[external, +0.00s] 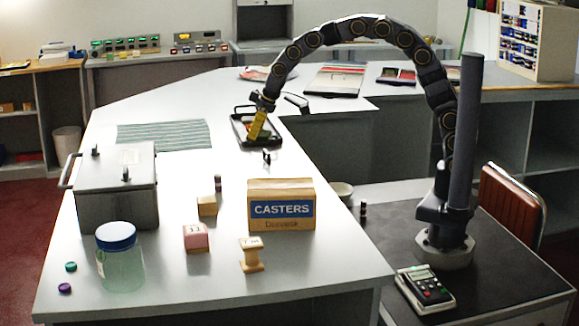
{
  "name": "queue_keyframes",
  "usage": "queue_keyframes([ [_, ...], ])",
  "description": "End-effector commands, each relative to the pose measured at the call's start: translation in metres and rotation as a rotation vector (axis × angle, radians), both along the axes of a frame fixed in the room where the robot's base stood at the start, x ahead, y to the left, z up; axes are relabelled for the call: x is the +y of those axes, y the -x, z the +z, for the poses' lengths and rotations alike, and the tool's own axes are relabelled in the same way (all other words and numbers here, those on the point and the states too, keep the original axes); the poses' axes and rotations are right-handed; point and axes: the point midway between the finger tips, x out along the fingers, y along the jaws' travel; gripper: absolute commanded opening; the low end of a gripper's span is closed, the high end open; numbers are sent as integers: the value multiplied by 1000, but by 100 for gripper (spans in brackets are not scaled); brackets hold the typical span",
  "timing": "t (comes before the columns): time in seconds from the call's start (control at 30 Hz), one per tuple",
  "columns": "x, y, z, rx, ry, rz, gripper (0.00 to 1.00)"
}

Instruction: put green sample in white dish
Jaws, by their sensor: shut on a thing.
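My gripper (266,156) hangs low over the far middle of the white counter, in front of the black tray, below a yellow wrist part. It is small and dark here. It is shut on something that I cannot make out. A small green disc (71,267) lies at the near left of the counter, well away from my gripper; I cannot tell whether it is the green sample.
The CASTERS box (281,208) stands between my gripper and the near right edge. The black tray (237,131) lies behind my gripper.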

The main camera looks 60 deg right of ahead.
Motion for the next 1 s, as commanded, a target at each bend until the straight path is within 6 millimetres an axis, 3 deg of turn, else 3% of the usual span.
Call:
queue_keyframes([
  [0.17, -4, 12, 5, 2, 1, 0, 33],
  [0.47, -5, 13, 10, 0, 0, 0, 33],
  [0.77, -5, 13, 56, -2, -1, 0, 33],
  [1.0, -57, 7, 58, 5, 0, -147, 33],
])
